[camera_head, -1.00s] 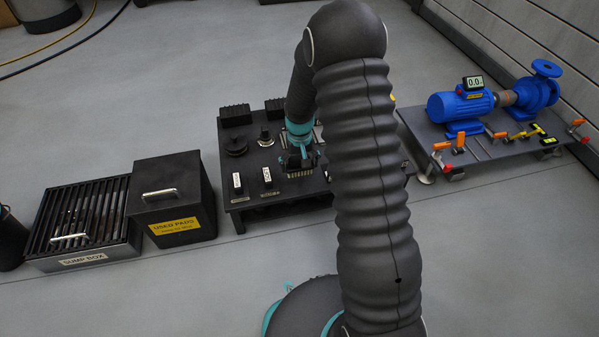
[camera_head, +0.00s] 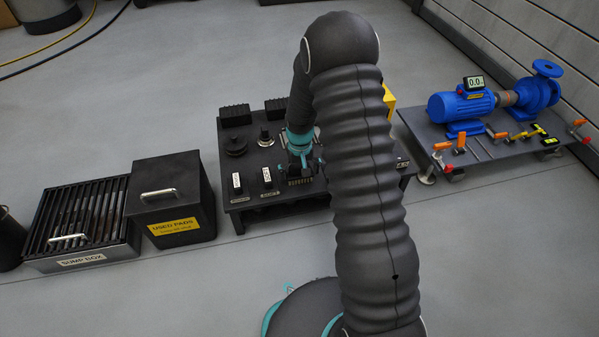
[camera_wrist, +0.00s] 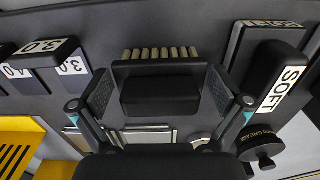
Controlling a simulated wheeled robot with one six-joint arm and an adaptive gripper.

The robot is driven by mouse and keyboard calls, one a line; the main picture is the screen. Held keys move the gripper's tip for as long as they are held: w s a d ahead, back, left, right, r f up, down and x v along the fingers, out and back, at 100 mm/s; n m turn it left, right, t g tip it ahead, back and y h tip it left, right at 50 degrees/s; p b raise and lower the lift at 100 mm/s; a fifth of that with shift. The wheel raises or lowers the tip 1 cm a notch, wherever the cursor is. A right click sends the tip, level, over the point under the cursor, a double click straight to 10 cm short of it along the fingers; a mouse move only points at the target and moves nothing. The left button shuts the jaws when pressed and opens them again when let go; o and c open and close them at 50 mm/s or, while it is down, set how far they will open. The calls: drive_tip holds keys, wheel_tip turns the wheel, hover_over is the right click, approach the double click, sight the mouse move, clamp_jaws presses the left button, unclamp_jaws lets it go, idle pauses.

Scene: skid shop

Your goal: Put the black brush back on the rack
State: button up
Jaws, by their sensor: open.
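The black brush (camera_wrist: 160,95), with a row of tan bristles (camera_wrist: 160,53), lies between the fingers of my gripper (camera_wrist: 160,92) in the wrist view. The fingers are open, with a visible gap on each side of the black block. In the head view my gripper (camera_head: 301,168) is low over the dark bench (camera_head: 238,141), and the brush shows only as a small patch below it. I cannot tell a brush rack apart from the other fittings on the bench.
A black block labelled SOFT (camera_wrist: 282,80) stands right of the brush in the wrist view; number-labelled blocks (camera_wrist: 60,60) stand left. The used pads box (camera_head: 171,195) and sump box (camera_head: 84,225) are left of the bench. A blue pump (camera_head: 465,106) stands right.

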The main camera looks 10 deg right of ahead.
wheel_tip(320, 180, up, 12)
drive_tip(key=shift+r+p, duration=0.1)
drive_tip(key=shift+p, duration=0.9)
wheel_tip(320, 180, up, 11)
drive_tip(key=t, duration=0.1)
hover_over(300, 166)
drive_tip(key=s, duration=0.5)
drive_tip(key=s+r+t, duration=0.2)
drive_tip(key=s+r, duration=0.6)
drive_tip(key=r, duration=0.1)
drive_tip(key=s+r+t, duration=0.1)
drive_tip(key=s+r, duration=0.1)
drive_tip(key=s, duration=0.6)
drive_tip(key=s+r+t, duration=0.1)
drive_tip(key=s+r, duration=0.2)
drive_tip(key=s, duration=0.6)
drive_tip(key=shift+s+r+t, duration=0.2)
drive_tip(key=shift+r+t, duration=0.05)
drive_tip(key=shift+t, duration=0.05)
drive_tip(key=shift+a+r, duration=0.1)
wheel_tip(300, 166, up, 6)
drive_tip(key=p, duration=0.6)
drive_tip(key=shift+r, duration=0.15)
